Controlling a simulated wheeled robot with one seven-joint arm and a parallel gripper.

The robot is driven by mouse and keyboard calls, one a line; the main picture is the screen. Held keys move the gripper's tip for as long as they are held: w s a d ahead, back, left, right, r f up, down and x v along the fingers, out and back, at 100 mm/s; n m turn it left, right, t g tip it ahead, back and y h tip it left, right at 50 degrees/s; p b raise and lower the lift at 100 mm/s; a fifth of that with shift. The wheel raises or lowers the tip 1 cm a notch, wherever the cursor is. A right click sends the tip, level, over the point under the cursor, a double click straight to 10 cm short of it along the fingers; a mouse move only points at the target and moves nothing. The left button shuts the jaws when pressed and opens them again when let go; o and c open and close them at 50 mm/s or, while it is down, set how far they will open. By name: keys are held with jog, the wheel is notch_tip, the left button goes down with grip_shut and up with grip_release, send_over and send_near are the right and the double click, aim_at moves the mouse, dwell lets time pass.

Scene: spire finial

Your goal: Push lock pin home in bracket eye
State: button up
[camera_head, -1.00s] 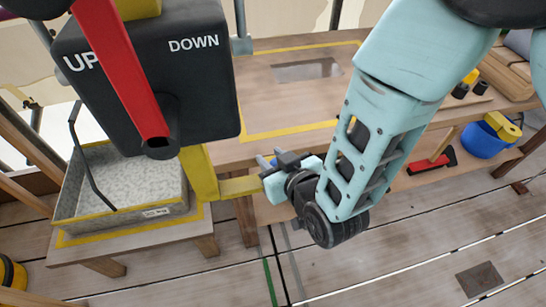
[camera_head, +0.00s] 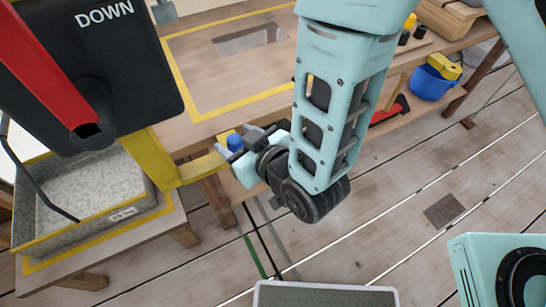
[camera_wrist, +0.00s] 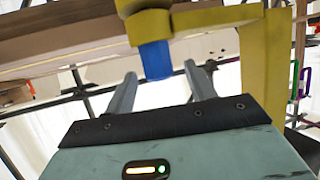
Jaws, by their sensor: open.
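A blue pin (camera_head: 234,142) shows at the end of the yellow bracket (camera_head: 201,167) in the head view. In the wrist view the blue pin (camera_wrist: 155,60) sticks out of a round yellow collar (camera_wrist: 150,27), which I take as the bracket eye. How deep the pin sits inside the eye is hidden. My gripper (camera_head: 246,146) is beside the bracket end in the head view. In the wrist view its two fingers (camera_wrist: 163,85) are apart, with the pin just beyond and between their tips. I cannot tell whether they touch it. Nothing is between the jaws.
A black control box (camera_head: 95,70) marked DOWN, with a red lever (camera_head: 40,60), stands left above a grey-lined tray (camera_head: 85,215). A wooden bench (camera_head: 200,75) lies behind my gripper. The plank floor at lower right is mostly open.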

jog(key=p+v, duration=1.4)
jog(key=shift+p, duration=0.3)
jog(key=shift+w, duration=0.1)
dwell(0.4)
